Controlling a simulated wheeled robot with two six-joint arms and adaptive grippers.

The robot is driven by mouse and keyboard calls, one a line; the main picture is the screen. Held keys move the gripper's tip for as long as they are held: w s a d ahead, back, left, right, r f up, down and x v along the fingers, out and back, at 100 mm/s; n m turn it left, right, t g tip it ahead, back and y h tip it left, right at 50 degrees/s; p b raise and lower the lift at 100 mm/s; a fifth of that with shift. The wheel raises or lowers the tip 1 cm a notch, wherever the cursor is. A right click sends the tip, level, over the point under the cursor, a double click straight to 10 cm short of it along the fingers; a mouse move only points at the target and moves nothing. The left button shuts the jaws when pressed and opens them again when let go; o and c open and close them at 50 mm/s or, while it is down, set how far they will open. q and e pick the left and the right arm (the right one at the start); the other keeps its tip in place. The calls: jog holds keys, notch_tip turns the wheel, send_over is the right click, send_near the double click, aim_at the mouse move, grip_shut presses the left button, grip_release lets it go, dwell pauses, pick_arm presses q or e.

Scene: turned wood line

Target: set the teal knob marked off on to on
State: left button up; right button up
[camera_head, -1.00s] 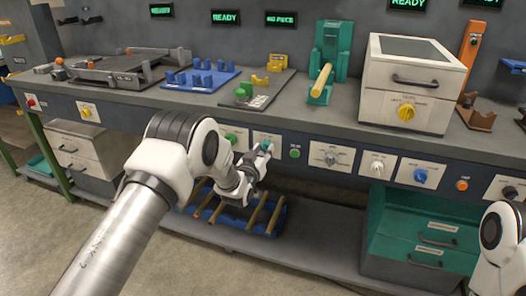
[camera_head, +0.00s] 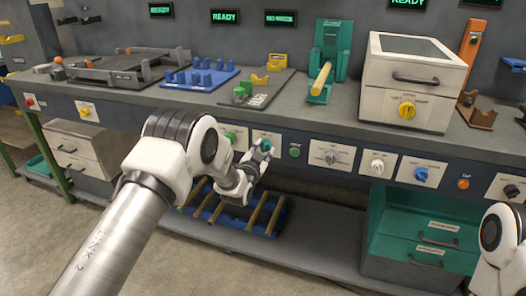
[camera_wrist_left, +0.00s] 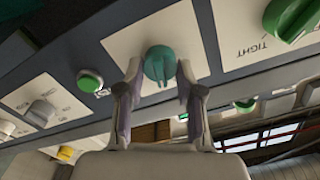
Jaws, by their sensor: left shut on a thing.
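The teal knob (camera_wrist_left: 159,64) sits on a pale plate (camera_wrist_left: 121,47) on the bench's front panel. In the head view, the knob (camera_head: 267,145) shows small at the tips of my left gripper (camera_head: 262,151). In the left wrist view, my left gripper (camera_wrist_left: 160,84) has one finger on each side of the knob and is shut on it. The knob's grip bar looks roughly upright in that view. The marks around it are hidden or too small to read. My right gripper is out of view; only part of my right arm shows at the right edge.
A blue rack (camera_head: 232,219) with wooden rods lies on the shelf below. Teal drawers (camera_head: 424,233) stand at the right.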

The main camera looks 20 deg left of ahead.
pick_arm(q)
jog(key=shift+m, duration=0.9)
jog(key=o, duration=1.1)
jog(key=shift+o, duration=0.2)
jog(key=s, duration=1.2)
jog(key=shift+a, duration=0.15)
